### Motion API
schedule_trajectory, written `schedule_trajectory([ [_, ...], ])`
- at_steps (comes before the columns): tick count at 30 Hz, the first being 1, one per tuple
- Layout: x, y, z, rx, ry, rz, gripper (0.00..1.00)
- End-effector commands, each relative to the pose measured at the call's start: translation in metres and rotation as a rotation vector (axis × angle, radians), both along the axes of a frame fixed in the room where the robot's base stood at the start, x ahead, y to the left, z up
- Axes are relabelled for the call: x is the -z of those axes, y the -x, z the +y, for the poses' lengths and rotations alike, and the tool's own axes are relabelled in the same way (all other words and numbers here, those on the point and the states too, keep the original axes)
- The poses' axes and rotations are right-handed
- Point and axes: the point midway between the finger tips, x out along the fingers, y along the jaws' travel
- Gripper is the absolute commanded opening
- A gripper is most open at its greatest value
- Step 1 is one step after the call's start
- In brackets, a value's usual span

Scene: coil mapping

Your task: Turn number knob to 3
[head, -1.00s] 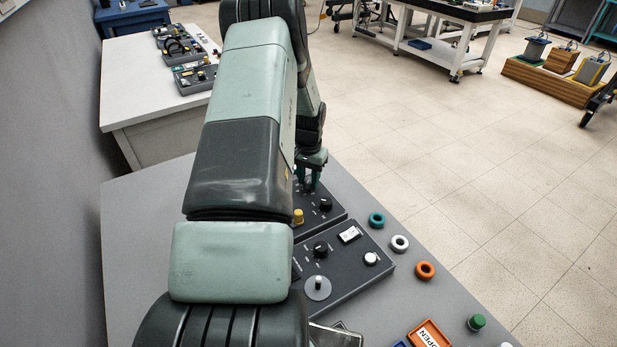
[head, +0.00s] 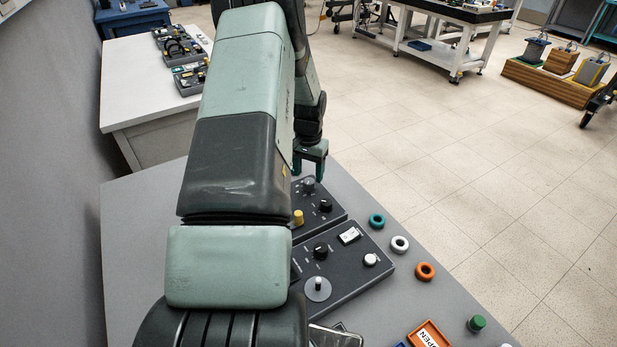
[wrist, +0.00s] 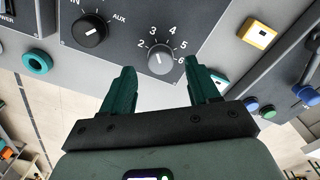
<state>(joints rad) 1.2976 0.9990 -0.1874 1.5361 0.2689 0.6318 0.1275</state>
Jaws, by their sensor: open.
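The number knob (wrist: 160,60) is a grey round knob on a dark panel, with digits 2 to 6 visible around it in the wrist view. Its pale pointer line points up and slightly left, roughly toward the 3. The knob also shows in the head view (head: 308,186), below my gripper (head: 311,156). My gripper (wrist: 162,78) has its green fingers spread, with nothing between them. The fingers are apart from the knob, back from the panel face.
A black selector knob (wrist: 90,30) with an AUX label is beside the number knob. A yellow knob (head: 298,217) stands on the same panel. A second panel (head: 345,280) is nearer. Teal (head: 377,220), white (head: 400,243) and orange (head: 425,271) rings lie on the grey table.

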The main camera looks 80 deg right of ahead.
Motion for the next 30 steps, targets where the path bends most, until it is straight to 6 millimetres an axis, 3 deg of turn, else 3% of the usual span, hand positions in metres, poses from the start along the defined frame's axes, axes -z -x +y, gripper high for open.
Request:
schedule_trajectory([
  [6, -0.047, -0.001, -0.001, -0.001, 0.003, 0.0, 0.6],
  [12, -0.072, -0.001, 0.0, -0.002, 0.002, 0.0, 0.6],
  [30, -0.077, 0.0, 0.0, -0.001, 0.0, 0.0, 0.6],
])
